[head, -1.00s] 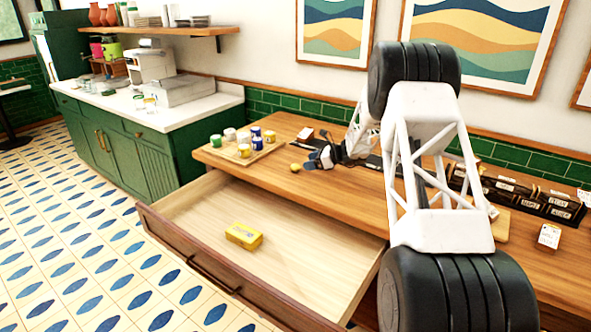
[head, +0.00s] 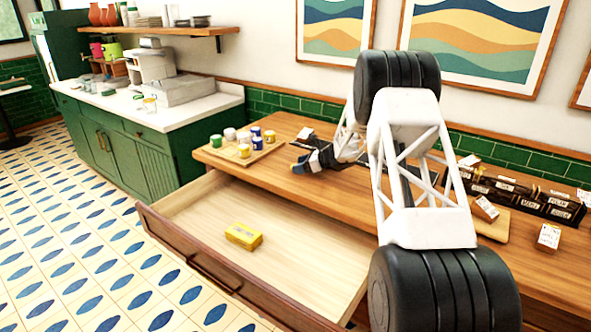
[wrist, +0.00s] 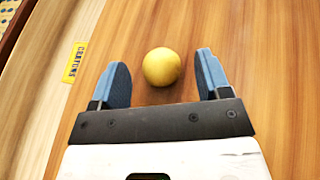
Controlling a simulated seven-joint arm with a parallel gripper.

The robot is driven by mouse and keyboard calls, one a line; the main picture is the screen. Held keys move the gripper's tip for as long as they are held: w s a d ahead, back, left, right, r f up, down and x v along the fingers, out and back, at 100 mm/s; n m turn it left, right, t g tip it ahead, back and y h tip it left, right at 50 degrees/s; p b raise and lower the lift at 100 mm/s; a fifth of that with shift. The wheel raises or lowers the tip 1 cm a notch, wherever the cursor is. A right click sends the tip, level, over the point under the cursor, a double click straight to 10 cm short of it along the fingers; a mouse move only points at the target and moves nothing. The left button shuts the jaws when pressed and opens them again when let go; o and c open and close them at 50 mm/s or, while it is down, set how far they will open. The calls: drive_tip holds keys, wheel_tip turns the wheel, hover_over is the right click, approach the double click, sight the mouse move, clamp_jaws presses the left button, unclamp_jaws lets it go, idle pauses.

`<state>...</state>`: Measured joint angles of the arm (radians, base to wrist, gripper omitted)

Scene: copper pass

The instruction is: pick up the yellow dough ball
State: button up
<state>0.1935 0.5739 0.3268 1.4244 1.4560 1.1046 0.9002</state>
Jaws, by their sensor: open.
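The yellow dough ball (wrist: 161,67) lies on the wooden counter in the wrist view, between the two blue fingers of my gripper (wrist: 160,78). My gripper is open and holds nothing. In the head view my gripper (head: 302,165) is low over the counter, to the right of the tray, and the ball is hidden there.
A wooden tray (head: 226,155) with several small jars stands left of my gripper. The open drawer (head: 285,262) in front holds a yellow box (head: 244,235). Dark labelled bins (head: 520,197) stand at the right. The counter (head: 345,187) is clear around the ball.

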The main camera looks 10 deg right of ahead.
drive_tip(key=shift+x, duration=1.2)
drive_tip(key=c, duration=1)
